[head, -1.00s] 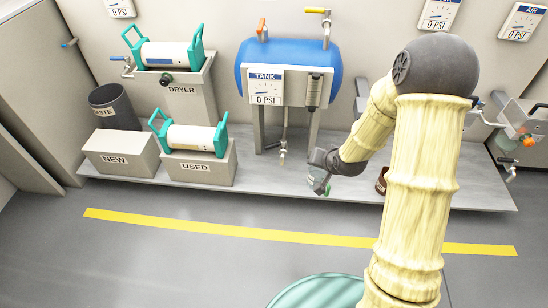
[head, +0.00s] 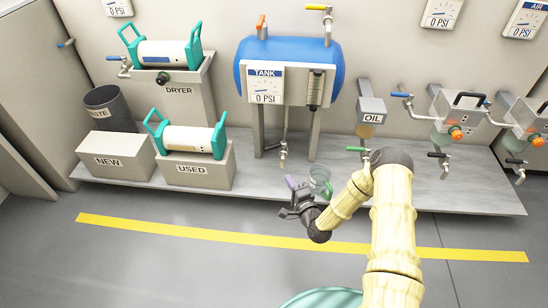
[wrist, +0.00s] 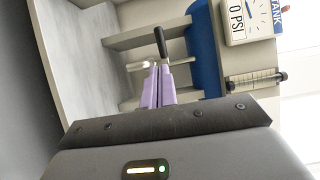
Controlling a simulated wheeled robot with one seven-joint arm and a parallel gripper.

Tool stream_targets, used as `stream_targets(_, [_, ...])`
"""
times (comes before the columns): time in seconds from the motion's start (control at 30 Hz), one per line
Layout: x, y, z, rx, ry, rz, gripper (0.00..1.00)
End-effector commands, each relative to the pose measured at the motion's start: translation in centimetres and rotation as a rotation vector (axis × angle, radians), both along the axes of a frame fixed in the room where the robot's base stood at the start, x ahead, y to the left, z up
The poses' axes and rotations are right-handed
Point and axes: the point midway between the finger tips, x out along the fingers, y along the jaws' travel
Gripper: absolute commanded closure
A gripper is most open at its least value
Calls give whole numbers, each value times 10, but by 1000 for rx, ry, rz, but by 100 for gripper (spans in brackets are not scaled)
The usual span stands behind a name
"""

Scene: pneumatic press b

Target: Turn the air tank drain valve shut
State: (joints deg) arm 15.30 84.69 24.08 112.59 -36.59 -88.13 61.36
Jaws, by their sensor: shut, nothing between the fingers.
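The blue air tank (head: 290,62) stands on legs against the wall. A thin drain pipe (head: 285,125) hangs below it, with the drain valve's black handle (head: 272,147) near its lower end. The handle also shows in the wrist view (wrist: 160,42), lying crosswise to the pipe. My gripper (head: 291,183) is in front of and below the valve, apart from it in the head view. Its purple fingers (wrist: 157,88) are shut and empty. In the wrist view they overlap the pipe area just beside the handle; contact cannot be told.
The USED box (head: 190,172) is to the left. The OIL unit (head: 370,108) with a green-handled valve is to the right. The floor in front is open.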

Motion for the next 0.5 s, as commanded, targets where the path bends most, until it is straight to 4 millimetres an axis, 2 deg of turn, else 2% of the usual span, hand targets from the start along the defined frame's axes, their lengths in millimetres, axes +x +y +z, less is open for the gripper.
stream_targets(0.33, [3,1,0,-4,-2,1,100])
stream_targets(0.5, [17,9,-1,-5,-5,2,100])
